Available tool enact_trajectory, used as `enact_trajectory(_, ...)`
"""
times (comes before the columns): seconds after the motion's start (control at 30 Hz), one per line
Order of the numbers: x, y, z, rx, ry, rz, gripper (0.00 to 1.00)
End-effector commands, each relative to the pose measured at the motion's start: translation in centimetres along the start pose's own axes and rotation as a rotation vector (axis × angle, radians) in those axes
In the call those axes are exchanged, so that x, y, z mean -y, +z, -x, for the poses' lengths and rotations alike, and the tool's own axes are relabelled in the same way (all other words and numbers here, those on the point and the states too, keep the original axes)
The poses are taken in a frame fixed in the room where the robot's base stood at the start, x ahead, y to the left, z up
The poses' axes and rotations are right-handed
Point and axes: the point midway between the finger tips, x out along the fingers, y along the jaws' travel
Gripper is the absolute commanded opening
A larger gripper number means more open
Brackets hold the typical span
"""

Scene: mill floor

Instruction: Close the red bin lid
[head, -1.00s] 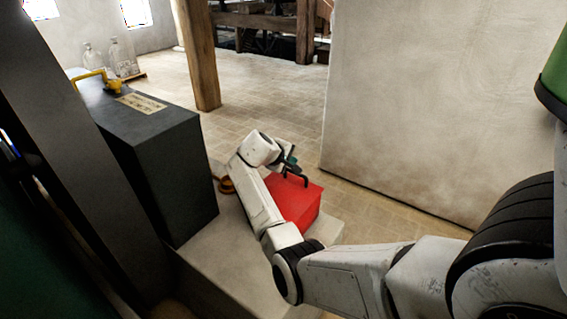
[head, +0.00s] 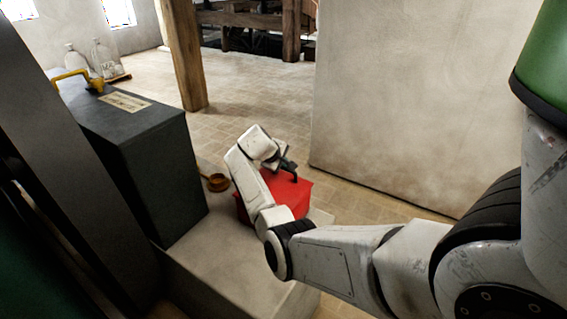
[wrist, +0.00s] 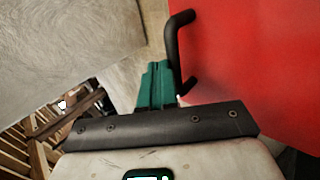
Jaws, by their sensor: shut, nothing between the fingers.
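The red bin (head: 286,209) sits on a pale stone ledge, partly hidden behind my arm in the head view. Its red lid (head: 302,187) carries a dark bar handle (head: 292,174). I cannot tell how far the lid stands open. In the wrist view, the red surface (wrist: 255,65) fills the right side and the black handle (wrist: 178,45) stands out from its left edge. My gripper (wrist: 157,72) has teal fingers, shut and empty, just left of the handle. In the head view my gripper (head: 283,163) is at the handle; contact is unclear.
A dark grey cabinet (head: 155,160) with a yellow handle (head: 75,75) stands left of the bin. A copper-coloured pan (head: 216,182) lies between them. A pale wall block (head: 400,100) rises behind on the right. A wooden post (head: 182,55) stands farther back, with open floor around it.

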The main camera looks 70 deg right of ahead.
Motion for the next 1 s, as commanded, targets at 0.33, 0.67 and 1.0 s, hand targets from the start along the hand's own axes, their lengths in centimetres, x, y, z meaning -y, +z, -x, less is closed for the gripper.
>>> enact_trajectory(0.33,-0.8,-0.2,1.4,-0.001,0.0,0.001,0.0)
enact_trajectory(0.67,-3.2,-0.7,5.9,-0.007,0.003,-0.001,0.0)
enact_trajectory(1.0,-6.2,-0.6,11.1,-0.005,0.001,0.001,0.0)
